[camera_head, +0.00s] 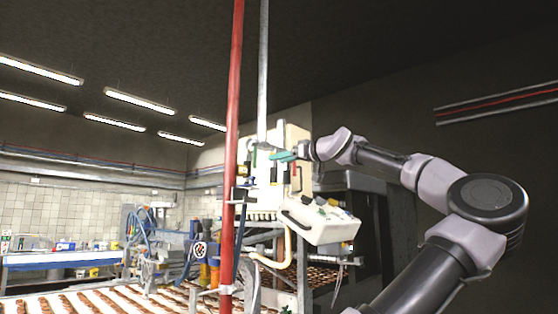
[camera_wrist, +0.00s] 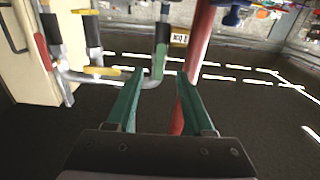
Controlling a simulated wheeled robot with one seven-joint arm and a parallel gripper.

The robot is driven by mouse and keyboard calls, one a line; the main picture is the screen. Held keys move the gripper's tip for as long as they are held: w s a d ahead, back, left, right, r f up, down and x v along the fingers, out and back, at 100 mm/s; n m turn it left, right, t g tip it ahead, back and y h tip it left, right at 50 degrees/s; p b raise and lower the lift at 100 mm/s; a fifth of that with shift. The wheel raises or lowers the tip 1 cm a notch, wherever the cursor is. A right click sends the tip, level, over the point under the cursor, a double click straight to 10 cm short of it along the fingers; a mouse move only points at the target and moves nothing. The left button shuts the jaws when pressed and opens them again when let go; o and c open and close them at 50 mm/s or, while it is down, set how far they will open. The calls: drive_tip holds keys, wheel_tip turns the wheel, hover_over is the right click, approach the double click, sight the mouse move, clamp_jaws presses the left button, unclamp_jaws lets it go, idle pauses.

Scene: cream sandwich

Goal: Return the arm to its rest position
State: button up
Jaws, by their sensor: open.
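My arm (camera_head: 425,180) reaches from the lower right of the head view up and to the left. My gripper (camera_head: 282,156) is at its end, raised in front of a cream machine cabinet. In the wrist view my gripper (camera_wrist: 158,85) shows two green fingers spread apart with nothing between them. The view from the wrist looks tilted, with ceiling lights low in the picture. A red pole (camera_wrist: 200,40) passes behind the right finger.
The red pole (camera_head: 235,120) stands left of my gripper, with a grey pipe (camera_head: 263,70) beside it. A cream control box (camera_head: 318,221) sits below the gripper. A conveyor (camera_head: 95,301) with rows of brown items runs at lower left. Open air lies above the arm.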

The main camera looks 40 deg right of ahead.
drive_tip(key=shift+a, duration=0.1)
drive_tip(key=s+a+f+g+y, duration=0.1)
drive_tip(key=a+f+g, duration=0.15)
drive_tip(key=a, duration=0.65)
drive_tip(key=s+a+f+g, duration=0.1)
drive_tip(key=a+f, duration=0.2)
drive_tip(key=a, duration=0.6)
drive_tip(key=s+a+f+g+y, duration=0.1)
drive_tip(key=s+a+f, duration=0.15)
drive_tip(key=a, duration=0.65)
drive_tip(key=s+a+f+m+g, duration=0.1)
drive_tip(key=a+f, duration=0.3)
drive_tip(key=f, duration=0.4)
drive_tip(key=s+a+f+m+g, duration=0.1)
drive_tip(key=a+f+m+g, duration=0.1)
drive_tip(key=a+f, duration=0.3)
drive_tip(key=s+a+f+m+g+h, duration=0.1)
drive_tip(key=a+f+m+g, duration=0.1)
drive_tip(key=f, duration=0.8)
drive_tip(key=shift+a+f+g, duration=0.3)
drive_tip(key=shift+a+g, duration=0.45)
drive_tip(key=shift+a, duration=0.4)
drive_tip(key=shift+w, duration=0.1)
